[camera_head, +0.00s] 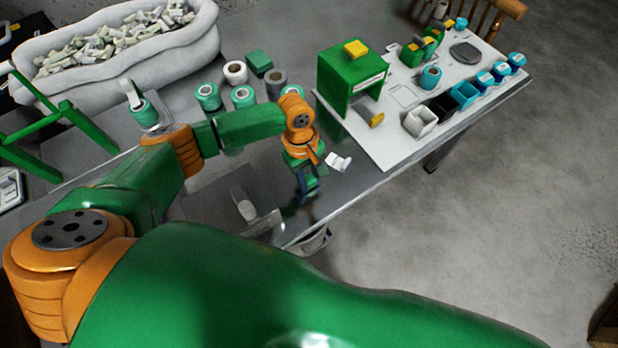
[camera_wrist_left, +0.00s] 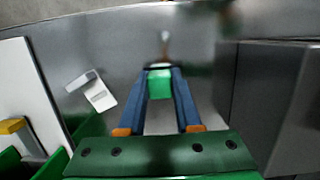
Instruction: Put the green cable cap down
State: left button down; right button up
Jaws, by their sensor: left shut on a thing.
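My left gripper (camera_head: 306,190) reaches down over the grey table (camera_head: 225,180) near its front edge. In the left wrist view the blue fingers of the gripper (camera_wrist_left: 159,70) are shut on a small green cap (camera_wrist_left: 160,85), held between the fingertips. In the head view the cap is not clearly seen among the fingers. The wrist view shows the grey surface under the cap; I cannot tell whether the cap touches it. My right gripper is not in view.
A white clip-like piece (camera_head: 338,162) lies right of the gripper; it also shows in the wrist view (camera_wrist_left: 100,95). A green box (camera_head: 350,80) stands on a white board (camera_head: 400,150) with blue and white bins. Several spools (camera_head: 242,96) stand behind.

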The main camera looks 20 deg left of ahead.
pick_arm(q)
jog(key=c, duration=0.6)
grip_release()
jog(key=shift+s+f, duration=0.3)
jog(key=shift+f, duration=0.1)
notch_tip(320, 180, up, 13)
jog(key=w+a+p, duration=0.1)
jog(key=w+a, duration=0.1)
jog(key=shift+r, duration=0.1)
